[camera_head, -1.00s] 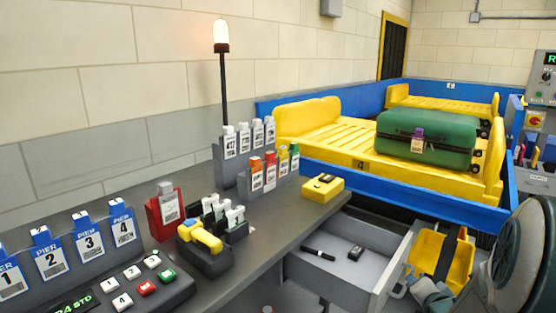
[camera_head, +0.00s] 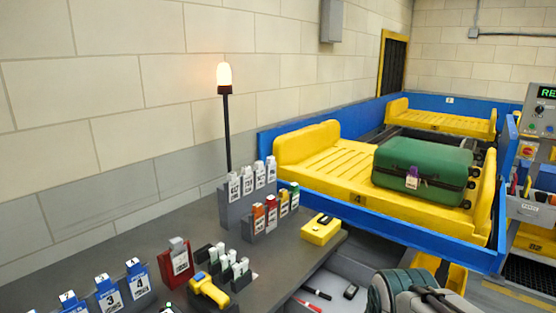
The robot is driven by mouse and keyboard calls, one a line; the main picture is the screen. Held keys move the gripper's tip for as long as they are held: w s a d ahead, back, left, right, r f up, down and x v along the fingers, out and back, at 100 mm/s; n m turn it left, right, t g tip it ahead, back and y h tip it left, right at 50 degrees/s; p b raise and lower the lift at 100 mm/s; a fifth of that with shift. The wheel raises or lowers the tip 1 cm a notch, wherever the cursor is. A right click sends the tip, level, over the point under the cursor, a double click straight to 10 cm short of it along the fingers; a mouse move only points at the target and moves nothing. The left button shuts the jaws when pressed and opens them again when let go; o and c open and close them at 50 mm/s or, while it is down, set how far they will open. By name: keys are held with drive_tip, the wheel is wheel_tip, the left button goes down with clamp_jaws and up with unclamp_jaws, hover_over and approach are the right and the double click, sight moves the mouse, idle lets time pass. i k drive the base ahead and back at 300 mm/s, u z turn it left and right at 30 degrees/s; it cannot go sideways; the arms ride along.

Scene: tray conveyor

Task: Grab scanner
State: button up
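The scanner (camera_head: 209,291) is a yellow handheld device with a dark end. It rests in a dark cradle on the grey counter (camera_head: 290,263), near the bottom of the head view. Its lower part is close to the picture's edge. Part of my arm shows at the bottom right, over the drawer area, well to the right of the scanner and apart from it. My gripper's fingertips do not show, so I cannot see whether they are open.
A red tag holder (camera_head: 177,263) and a rack of grey tags (camera_head: 234,270) stand close behind the scanner. A yellow box (camera_head: 321,230) sits at the counter's right edge. An open drawer holds a dark marker (camera_head: 317,294). A green suitcase (camera_head: 424,172) lies on the yellow conveyor tray (camera_head: 330,172).

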sight(205, 286)
drive_tip(key=u, duration=0.65)
drive_tip(key=k, duration=0.6)
drive_tip(key=z, duration=0.95)
drive_tip(key=i, duration=0.5)
drive_tip(key=u, duration=1.65)
drive_tip(key=i, duration=1)
drive_tip(key=z, duration=0.25)
